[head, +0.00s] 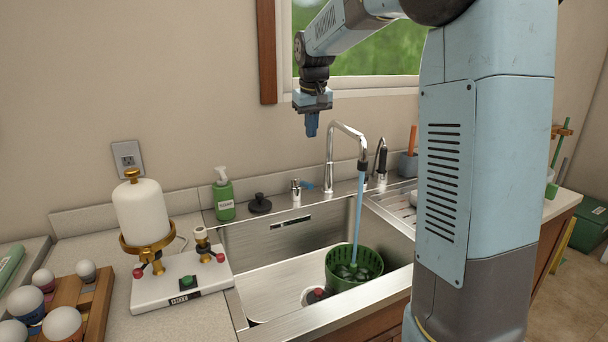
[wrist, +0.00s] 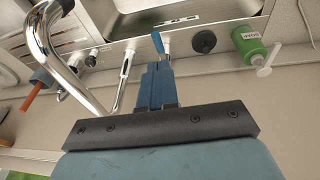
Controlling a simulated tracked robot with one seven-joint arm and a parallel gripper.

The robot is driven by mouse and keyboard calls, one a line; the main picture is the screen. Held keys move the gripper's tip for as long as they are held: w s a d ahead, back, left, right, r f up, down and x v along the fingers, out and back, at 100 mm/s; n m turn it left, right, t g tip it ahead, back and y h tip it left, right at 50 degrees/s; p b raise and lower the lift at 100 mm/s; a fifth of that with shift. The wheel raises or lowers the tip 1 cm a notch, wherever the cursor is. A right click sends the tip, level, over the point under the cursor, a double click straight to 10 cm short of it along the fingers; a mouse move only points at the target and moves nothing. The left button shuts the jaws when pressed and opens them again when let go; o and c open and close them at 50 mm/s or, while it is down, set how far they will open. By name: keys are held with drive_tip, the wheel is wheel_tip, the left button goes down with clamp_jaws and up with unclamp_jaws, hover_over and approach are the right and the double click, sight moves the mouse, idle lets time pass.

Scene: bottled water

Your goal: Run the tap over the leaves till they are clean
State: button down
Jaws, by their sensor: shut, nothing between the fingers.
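The chrome tap (head: 347,130) is running, and a stream of water (head: 359,200) falls from its spout. The water lands in a green colander (head: 355,268) standing in the sink (head: 270,290). Dark green leaves (head: 353,271) lie in the colander, wet under the stream. My gripper (head: 311,130) is shut and empty, held above the sink's back edge to the left of the tap. In the wrist view the shut fingers point toward the lever.
A green soap bottle (head: 223,195), a dark stopper (head: 260,204) and a chrome dispenser (head: 295,192) stand behind the sink. A white device with a tank (head: 142,212) is on the left counter beside a wooden rack (head: 92,305).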

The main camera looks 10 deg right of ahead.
drive_tip(key=w+f, duration=0.5)
drive_tip(key=w, duration=0.5)
hover_over(306, 183)
drive_tip(key=shift+g, duration=0.4)
drive_tip(key=f, duration=1.1)
drive_tip(key=shift+w+a+f, duration=0.2)
drive_tip(key=shift+w+a, duration=0.05)
drive_tip(key=shift+w, duration=0.15)
drive_tip(key=shift+s+d+f, duration=0.15)
drive_tip(key=shift+d+f, duration=0.05)
drive_tip(key=shift+f, duration=0.7)
drive_tip(key=shift+s+d+f, duration=0.1)
drive_tip(key=shift+s+f, duration=0.3)
drive_tip(key=shift+f, duration=0.3)
drive_tip(key=shift+s+d+f, duration=0.1)
drive_tip(key=shift+s+f, duration=0.3)
drive_tip(key=shift+f, duration=0.25)
drive_tip(key=shift+r, duration=0.1)
